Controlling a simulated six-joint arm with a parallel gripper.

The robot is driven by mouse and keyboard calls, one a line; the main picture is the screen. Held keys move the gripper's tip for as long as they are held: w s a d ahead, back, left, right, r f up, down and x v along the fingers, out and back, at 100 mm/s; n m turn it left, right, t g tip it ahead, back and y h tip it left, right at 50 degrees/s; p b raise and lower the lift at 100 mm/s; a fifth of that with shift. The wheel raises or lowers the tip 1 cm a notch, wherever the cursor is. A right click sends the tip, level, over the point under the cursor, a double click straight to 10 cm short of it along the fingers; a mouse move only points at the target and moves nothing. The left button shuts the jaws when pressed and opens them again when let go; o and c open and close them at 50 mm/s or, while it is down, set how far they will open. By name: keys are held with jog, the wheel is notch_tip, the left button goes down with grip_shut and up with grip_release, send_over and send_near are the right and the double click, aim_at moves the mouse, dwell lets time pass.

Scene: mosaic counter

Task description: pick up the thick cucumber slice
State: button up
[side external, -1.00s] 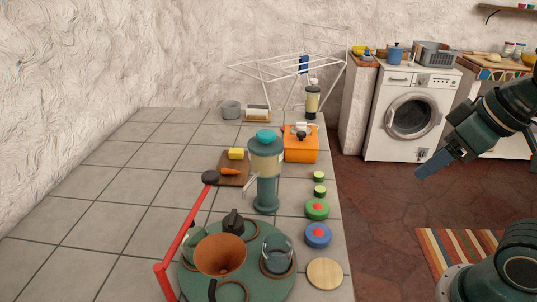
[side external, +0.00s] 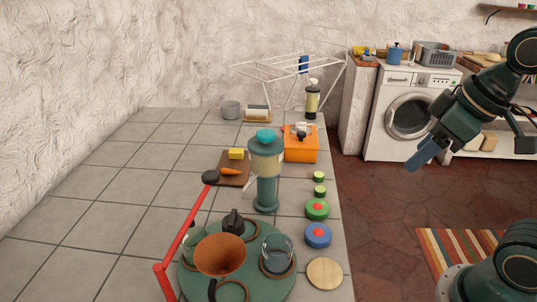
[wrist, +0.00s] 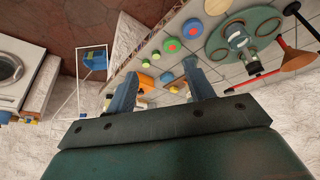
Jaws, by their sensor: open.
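Two small green cucumber slices lie on the tiled counter near its right edge, a farther one (side external: 318,176) and a nearer one (side external: 320,191). They are apart, and I cannot tell which is thicker. In the wrist view they are small green spots, one (wrist: 145,63) beside the other (wrist: 155,55). My gripper (side external: 424,156) is in the air right of the counter, well away from both slices. In the wrist view my gripper (wrist: 160,88) shows its two blue fingers spread, with nothing held between them.
A green round piece (side external: 317,209), a blue one (side external: 318,235) and a wooden disc (side external: 324,274) line the counter edge nearer the camera. A tall teal-lidded blender (side external: 265,170) and an orange box (side external: 301,149) stand left of and behind the slices.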

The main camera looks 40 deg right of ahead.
jog(key=w+d+f+n+g+y, duration=0.1)
jog(key=w+d+f+n, duration=0.1)
jog(key=w, duration=0.4)
jog(key=w+d+f+n+g+y, duration=0.1)
jog(key=w+d+f+n+y, duration=0.1)
jog(key=w+n, duration=0.5)
jog(key=w+d+f+n+g+y, duration=0.1)
jog(key=w+d+f+n+g, duration=0.1)
jog(key=w, duration=0.5)
notch_tip(320, 180, down, 3)
jog(key=d+n, duration=0.1)
jog(key=n, duration=0.2)
jog(key=shift+w+d, duration=0.15)
jog(key=shift+d, duration=0.15)
send_over(323, 188)
jog(key=d, duration=0.2)
notch_tip(323, 188, down, 8)
jog(key=shift+d+r, duration=0.15)
jog(key=shift+r, duration=0.1)
jog(key=shift+f, duration=0.15)
jog(key=shift+f, duration=0.1)
jog(key=shift+s+x, duration=0.2)
jog(key=shift+x, duration=2.3)
